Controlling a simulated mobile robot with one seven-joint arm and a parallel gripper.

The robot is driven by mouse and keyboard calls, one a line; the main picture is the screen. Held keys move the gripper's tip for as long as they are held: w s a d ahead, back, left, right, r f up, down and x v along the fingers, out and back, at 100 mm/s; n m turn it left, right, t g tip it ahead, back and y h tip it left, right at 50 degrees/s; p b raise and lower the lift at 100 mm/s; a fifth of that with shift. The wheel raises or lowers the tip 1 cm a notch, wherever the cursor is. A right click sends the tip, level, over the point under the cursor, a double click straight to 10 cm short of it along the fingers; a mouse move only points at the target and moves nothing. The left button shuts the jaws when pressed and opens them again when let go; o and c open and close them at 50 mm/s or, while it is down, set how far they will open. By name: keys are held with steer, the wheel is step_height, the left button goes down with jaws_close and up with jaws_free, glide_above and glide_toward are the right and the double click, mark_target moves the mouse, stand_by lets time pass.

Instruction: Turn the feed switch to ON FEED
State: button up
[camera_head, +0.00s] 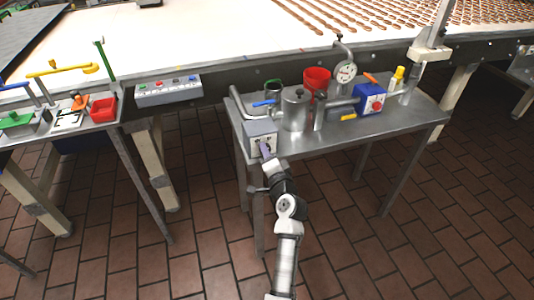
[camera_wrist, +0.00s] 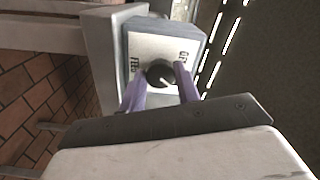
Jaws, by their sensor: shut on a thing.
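The feed switch is a round black knob (camera_wrist: 160,74) with a pale pointer line, on the white face of a grey-blue box. The box (camera_head: 260,128) sits at the front left corner of the metal table. In the head view my gripper (camera_head: 265,150) reaches the box's front face and hides the knob.
On the metal table (camera_head: 400,124) stand a steel pot (camera_head: 296,112), a red cup (camera_head: 317,79), a blue box with a red button (camera_head: 370,101), and a gauge (camera_head: 345,73). A blue-handled lever (camera_head: 264,103) is close behind the switch box. The floor in front is clear.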

steer(key=shift+f, duration=0.1)
steer(key=o, duration=1)
steer(key=shift+s, duration=0.1)
steer(key=shift+b+v, duration=2.1)
steer(key=shift+v, duration=4.75)
